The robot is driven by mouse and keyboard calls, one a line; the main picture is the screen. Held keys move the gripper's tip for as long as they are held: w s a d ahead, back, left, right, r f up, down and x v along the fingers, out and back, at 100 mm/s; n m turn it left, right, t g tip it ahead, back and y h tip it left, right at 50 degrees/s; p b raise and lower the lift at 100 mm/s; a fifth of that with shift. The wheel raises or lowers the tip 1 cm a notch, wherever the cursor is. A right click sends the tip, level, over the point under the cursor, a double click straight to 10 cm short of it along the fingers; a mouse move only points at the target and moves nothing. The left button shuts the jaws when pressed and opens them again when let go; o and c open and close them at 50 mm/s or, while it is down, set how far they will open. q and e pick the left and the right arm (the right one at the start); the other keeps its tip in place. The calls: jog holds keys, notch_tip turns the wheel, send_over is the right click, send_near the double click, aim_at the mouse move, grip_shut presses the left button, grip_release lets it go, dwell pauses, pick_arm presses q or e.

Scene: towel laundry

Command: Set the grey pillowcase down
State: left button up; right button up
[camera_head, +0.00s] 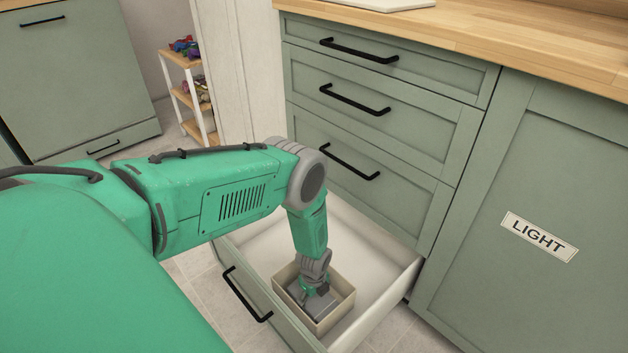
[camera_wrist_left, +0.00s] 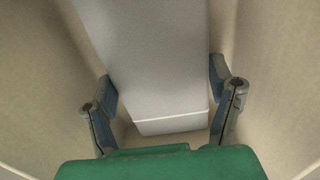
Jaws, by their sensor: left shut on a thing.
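The grey pillowcase (camera_wrist_left: 160,70) is a flat, folded bundle with a pale line near its lower end, between the two fingers of my left gripper (camera_wrist_left: 166,100) in the left wrist view. In the head view, my left gripper (camera_head: 314,290) reaches down inside a small beige box (camera_head: 345,298) in the open bottom drawer (camera_head: 375,255). The gripper is shut on the pillowcase, part of which shows grey inside the box (camera_head: 322,304). I cannot tell whether the pillowcase touches the box floor. My right gripper is not in view.
The cabinet's upper drawers (camera_head: 390,135) are shut. A door to the right bears a LIGHT label (camera_head: 539,237). The box walls stand close around the gripper. The drawer has free room behind and right of the box. A shelf rack (camera_head: 190,95) stands at the back left.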

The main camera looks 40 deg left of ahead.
pick_arm(q)
jog(key=shift+a+f, duration=0.2)
jog(key=shift+a, duration=0.05)
jog(key=o, duration=1.2)
jog(key=shift+o, duration=0.2)
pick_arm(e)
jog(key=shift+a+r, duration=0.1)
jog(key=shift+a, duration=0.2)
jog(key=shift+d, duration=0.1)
pick_arm(q)
jog(key=shift+d+r, duration=0.1)
jog(key=shift+r, duration=0.2)
notch_tip(320, 180, up, 12)
jog(key=p, duration=0.5)
jog(key=shift+f+p, duration=0.25)
jog(key=shift+p, duration=0.1)
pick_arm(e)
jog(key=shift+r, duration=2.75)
